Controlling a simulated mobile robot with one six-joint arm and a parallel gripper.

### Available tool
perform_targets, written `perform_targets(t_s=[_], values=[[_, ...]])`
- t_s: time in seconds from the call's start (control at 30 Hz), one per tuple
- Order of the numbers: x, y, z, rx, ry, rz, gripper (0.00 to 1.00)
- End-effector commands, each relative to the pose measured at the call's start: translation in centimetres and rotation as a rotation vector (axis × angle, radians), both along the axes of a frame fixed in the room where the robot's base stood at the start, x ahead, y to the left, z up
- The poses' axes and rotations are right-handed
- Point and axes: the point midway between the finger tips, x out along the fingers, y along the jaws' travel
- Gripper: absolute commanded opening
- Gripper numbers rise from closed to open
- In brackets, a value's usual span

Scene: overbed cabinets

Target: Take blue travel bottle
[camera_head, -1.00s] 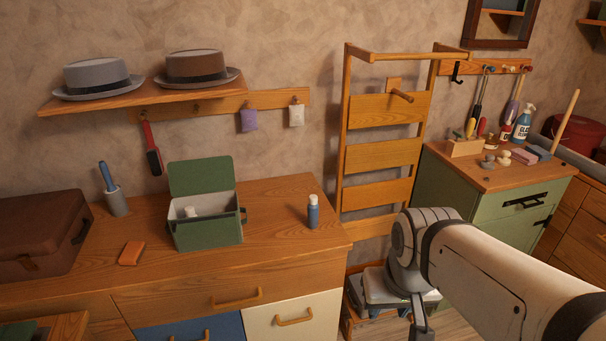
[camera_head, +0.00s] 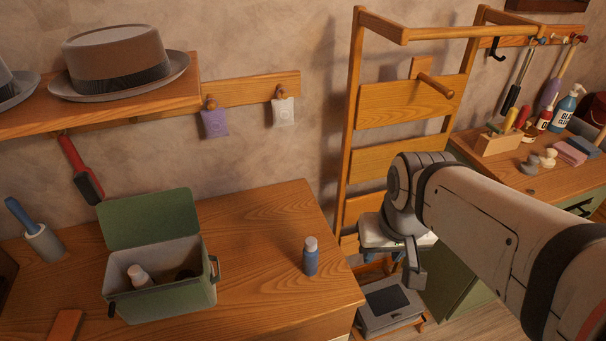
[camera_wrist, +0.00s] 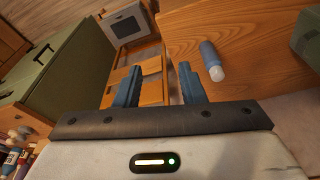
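The blue travel bottle (camera_head: 311,257) with a pale cap stands upright near the right end of the wooden cabinet top (camera_head: 262,225). In the wrist view the bottle (camera_wrist: 211,60) shows beyond and to the right of the fingers. My gripper (camera_wrist: 158,84) is open, with its two blue fingers apart and nothing between them. In the head view my gripper (camera_head: 414,270) hangs to the right of the bottle, past the cabinet's right edge and apart from it; its fingers are not clear there.
An open green box (camera_head: 160,290) with a white-capped bottle (camera_head: 138,276) inside stands left of the blue bottle. A wooden ladder-like rack (camera_head: 405,110) stands behind my arm. A grey case (camera_head: 390,306) sits low beside the cabinet. The cabinet top around the blue bottle is clear.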

Motion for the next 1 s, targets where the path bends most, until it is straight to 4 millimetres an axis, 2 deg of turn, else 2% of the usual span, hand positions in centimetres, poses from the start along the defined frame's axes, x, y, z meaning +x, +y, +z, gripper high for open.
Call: perform_targets(t_s=[0.23, 0.37, 0.5, 0.67, 0.8, 1.0], values=[[0.0, 0.0, 0.0, 0.0, 0.0, 0.0, 0.37], [0.4, 0.2, 0.0, 0.004, 0.007, -0.009, 0.48], [2.3, 0.7, -0.2, 0.024, 0.038, -0.066, 0.59], [6.0, 3.4, -1.6, 0.052, 0.101, -0.198, 0.59], [9.0, 6.5, -4.0, 0.064, 0.152, -0.328, 0.59], [11.2, 10.1, -7.4, 0.063, 0.201, -0.474, 0.59]])
